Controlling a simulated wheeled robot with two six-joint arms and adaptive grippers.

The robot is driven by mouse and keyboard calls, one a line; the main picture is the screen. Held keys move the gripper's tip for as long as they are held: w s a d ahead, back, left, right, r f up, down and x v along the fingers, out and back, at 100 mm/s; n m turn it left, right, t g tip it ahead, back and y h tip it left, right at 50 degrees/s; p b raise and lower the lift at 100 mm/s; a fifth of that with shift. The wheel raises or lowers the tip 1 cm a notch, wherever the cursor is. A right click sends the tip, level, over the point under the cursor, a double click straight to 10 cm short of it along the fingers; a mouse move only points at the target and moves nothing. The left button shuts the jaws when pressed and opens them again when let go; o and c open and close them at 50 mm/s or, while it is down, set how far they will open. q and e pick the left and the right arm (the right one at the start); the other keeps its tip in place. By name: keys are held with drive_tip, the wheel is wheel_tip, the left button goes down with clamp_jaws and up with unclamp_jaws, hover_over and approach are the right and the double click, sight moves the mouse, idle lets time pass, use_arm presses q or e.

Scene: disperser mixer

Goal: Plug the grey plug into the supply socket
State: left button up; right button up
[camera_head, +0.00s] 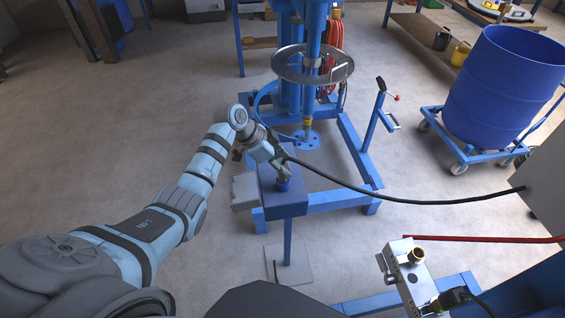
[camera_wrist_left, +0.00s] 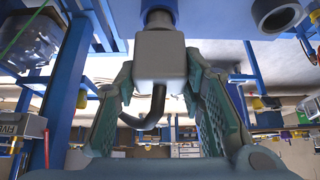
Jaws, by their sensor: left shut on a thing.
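My left gripper (camera_head: 279,164) is at the blue stand with its box (camera_head: 286,206) in the head view. In the left wrist view the gripper (camera_wrist_left: 157,78) is shut on the grey plug (camera_wrist_left: 160,56), one finger on each side of its block-shaped body. A black cable (camera_head: 400,201) bends out of the plug and runs right to a grey cabinet. A round blue collar (camera_wrist_left: 158,18) meets the plug's far end, against a blue surface. The supply socket seems to be there; I cannot tell how deep the plug sits. The plug is mostly hidden by the gripper in the head view. My right gripper is not in view.
A blue mixer with a round metal ring (camera_head: 313,64) stands behind the post. A blue drum (camera_head: 503,75) on a trolley is at the right. A metal box with a brass fitting (camera_head: 417,256) and a red hose (camera_head: 480,239) are at front right. Floor at left is clear.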

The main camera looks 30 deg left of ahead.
use_arm(q)
drive_tip(key=shift+f+b, duration=0.55)
drive_tip(key=shift+f, duration=0.3)
drive_tip(key=o, duration=1.3)
drive_tip(key=shift+o, duration=0.2)
drive_tip(key=v, duration=1.2)
